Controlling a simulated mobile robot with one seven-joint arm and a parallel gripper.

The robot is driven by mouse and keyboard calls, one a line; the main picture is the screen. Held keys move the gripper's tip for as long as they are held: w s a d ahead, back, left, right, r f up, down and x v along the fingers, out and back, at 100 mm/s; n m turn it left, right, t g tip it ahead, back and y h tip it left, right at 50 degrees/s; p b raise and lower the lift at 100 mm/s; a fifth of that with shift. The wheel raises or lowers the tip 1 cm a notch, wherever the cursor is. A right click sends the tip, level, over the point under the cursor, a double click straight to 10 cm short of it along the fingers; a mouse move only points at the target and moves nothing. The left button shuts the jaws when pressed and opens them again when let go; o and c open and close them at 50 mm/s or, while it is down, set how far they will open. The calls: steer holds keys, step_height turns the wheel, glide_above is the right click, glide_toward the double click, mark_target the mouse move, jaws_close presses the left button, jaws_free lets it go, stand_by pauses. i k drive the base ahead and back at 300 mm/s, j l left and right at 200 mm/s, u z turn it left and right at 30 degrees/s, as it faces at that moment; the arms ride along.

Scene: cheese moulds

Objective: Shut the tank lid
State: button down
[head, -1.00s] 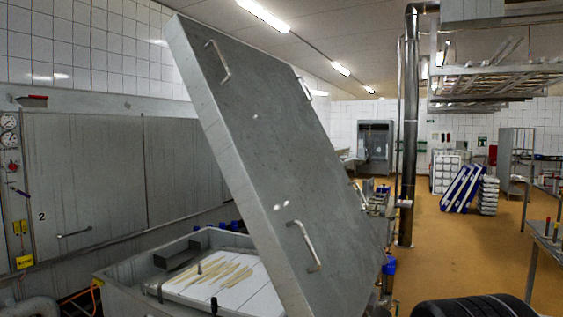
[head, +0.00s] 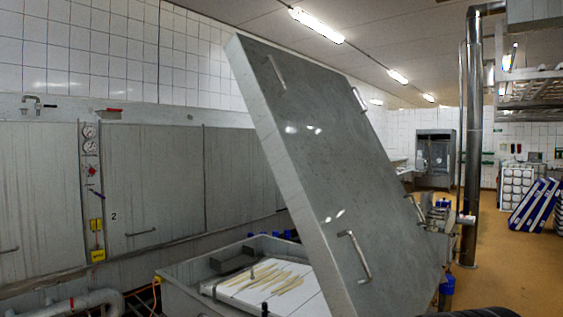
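The tank lid (head: 325,165) is a large grey metal slab, raised and tilted steeply over the tank, with its top leaning to the left. It has several bar handles, one low near its front edge (head: 355,257) and one near the top left corner (head: 276,72). The open tank (head: 185,285) lies below and to the left of the lid. Inside it is a white board (head: 255,290) with yellowish strips on it. The lid hides the tank's right part. My gripper is not in view.
A steel pipe column (head: 471,150) stands on the right. Blue and white mould stacks (head: 533,205) stand on the far floor. Grey wall panels with gauges (head: 89,132) line the left. Open ochre floor (head: 500,265) lies to the right. A dark ribbed shape shows at the bottom right.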

mark_target(369, 252)
steer(key=l+u, duration=0.1)
steer(key=u, duration=0.3)
steer(key=i+l+u, duration=0.1)
steer(key=u, duration=0.3)
steer(key=l+u, duration=0.1)
steer(key=u, duration=0.3)
steer(key=i+l, duration=0.1)
steer(key=l, duration=1.2)
steer(key=i+l, duration=0.15)
steer(key=l, duration=0.5)
steer(key=i+l, duration=0.1)
steer(key=l, duration=1.2)
steer(key=i+u, duration=0.05)
